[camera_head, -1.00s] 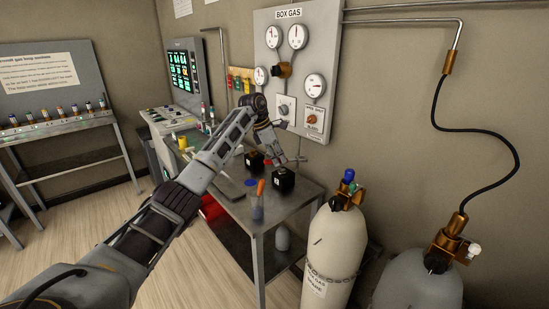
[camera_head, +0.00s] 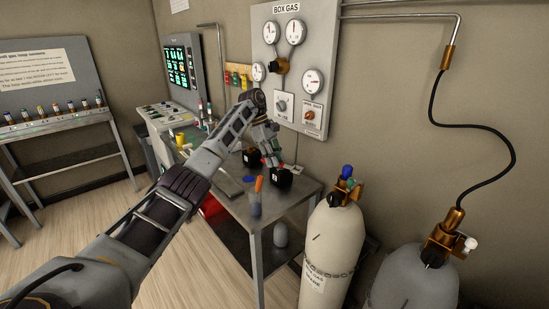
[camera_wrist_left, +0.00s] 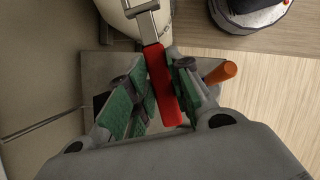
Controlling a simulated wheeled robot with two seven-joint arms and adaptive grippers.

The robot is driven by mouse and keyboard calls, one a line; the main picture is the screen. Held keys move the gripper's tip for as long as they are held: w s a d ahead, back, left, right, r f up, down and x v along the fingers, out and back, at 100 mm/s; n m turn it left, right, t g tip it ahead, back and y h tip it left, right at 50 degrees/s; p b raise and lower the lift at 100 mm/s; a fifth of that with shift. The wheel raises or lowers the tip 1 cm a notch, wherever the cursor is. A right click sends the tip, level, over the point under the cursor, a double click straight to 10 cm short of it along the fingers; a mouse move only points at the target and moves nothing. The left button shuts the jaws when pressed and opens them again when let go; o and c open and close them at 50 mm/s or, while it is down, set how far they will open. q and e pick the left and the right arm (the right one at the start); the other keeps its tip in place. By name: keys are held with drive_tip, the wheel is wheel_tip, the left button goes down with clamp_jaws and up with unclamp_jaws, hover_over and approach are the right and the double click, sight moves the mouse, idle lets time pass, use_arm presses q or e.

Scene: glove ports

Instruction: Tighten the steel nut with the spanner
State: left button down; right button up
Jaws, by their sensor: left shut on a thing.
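My left gripper (camera_head: 272,158) is over the grey bench, beside a small black block; its fingers point down. In the left wrist view the gripper (camera_wrist_left: 158,100) has its green-padded fingers on either side of a spanner with a red handle (camera_wrist_left: 162,85) and is shut on it. The spanner's steel head (camera_wrist_left: 140,8) points away from the fingers, toward a pale cylinder. In the head view the spanner is too small and covered to make out clearly. I cannot pick out the steel nut in either view. My right gripper is not in view.
The bench (camera_head: 285,212) carries black blocks and an orange-handled item (camera_head: 259,184). A cream gas cylinder (camera_head: 333,240) stands at its right, and a grey one (camera_head: 415,288) with a brass fitting (camera_head: 446,236) and black hose farther right. The gauge panel (camera_head: 290,65) hangs behind.

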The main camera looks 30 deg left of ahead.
use_arm(q)
drive_tip(key=shift+s+d+f+m+g+y, duration=0.15)
drive_tip(key=shift+s+m+g, duration=0.25)
drive_tip(key=shift+m, duration=0.8)
drive_tip(key=shift+s+a+m+g+y, duration=0.15)
drive_tip(key=shift+s+m+g, duration=0.25)
drive_tip(key=shift+m, duration=0.8)
drive_tip(key=shift+s+d+f+m+g+y, duration=0.1)
drive_tip(key=shift+s+d+m+g+y, duration=0.3)
drive_tip(key=shift+m, duration=0.8)
